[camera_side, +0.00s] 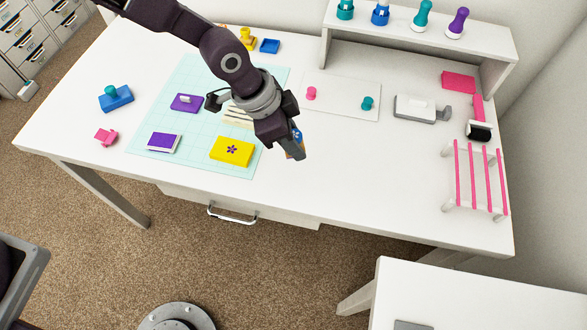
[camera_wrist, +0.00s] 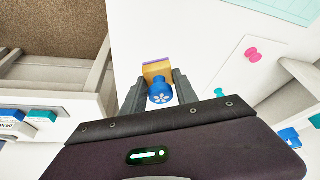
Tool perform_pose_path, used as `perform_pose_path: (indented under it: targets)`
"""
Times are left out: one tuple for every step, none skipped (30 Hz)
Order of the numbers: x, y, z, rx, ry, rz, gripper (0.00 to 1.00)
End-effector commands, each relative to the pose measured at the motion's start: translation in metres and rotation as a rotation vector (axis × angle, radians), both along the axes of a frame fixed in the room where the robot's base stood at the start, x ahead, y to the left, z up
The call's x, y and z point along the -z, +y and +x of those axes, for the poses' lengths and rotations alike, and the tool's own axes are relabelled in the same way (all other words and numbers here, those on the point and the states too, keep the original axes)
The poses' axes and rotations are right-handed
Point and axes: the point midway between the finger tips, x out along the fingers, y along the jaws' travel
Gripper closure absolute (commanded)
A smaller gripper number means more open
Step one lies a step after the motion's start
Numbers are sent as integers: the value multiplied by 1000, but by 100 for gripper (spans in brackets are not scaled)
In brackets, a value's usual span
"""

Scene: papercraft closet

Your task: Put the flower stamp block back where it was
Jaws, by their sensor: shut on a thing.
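The flower stamp block has a blue knob with a white flower, a wooden body and a purple edge at its far end. In the wrist view the flower stamp block (camera_wrist: 160,93) sits between the fingers of my gripper (camera_wrist: 157,90), which is shut on it. In the side view my gripper (camera_side: 293,143) points down over the bare white table, right of the cutting mat, with the flower stamp block (camera_side: 298,141) partly hidden by it. A yellow card (camera_side: 232,156) bearing a purple flower print lies on the cutting mat (camera_side: 215,80).
An open purple ink pad (camera_side: 164,142) and a purple lid (camera_side: 187,102) lie on the mat. A white sheet (camera_side: 340,98) with two push pins lies behind my gripper. A shelf (camera_side: 425,38) with several stamps stands at the back. A pink-barred rack (camera_side: 475,178) stands right.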

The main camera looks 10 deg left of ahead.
Motion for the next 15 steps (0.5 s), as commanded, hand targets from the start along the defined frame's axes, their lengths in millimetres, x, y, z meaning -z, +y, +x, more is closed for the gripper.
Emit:
perform_pose_path:
  targets:
    - [14, 0, -2, 5, 5, 4, 100]
    - [22, -1, -3, 5, 6, 4, 100]
    - [31, -1, -3, 5, 6, 4, 100]
    - [38, -1, -2, 4, 4, 3, 100]
    - [44, 0, -2, 4, 4, 3, 100]
    - [50, 0, -2, 4, 3, 3, 100]
    - [53, 0, -1, 3, 2, 2, 100]
    - [57, 0, -1, 3, 2, 2, 100]
    - [61, 0, -1, 2, 3, 2, 100]
    - [65, 0, -1, 2, 4, 3, 100]
    - [71, 0, -2, 2, 4, 3, 100]
    - [78, 0, -1, 1, 4, 2, 100]
    - [84, 0, -1, 1, 4, 3, 100]
    - [89, 0, -2, 2, 4, 3, 100]
    - [94, 0, -1, 2, 3, 3, 100]
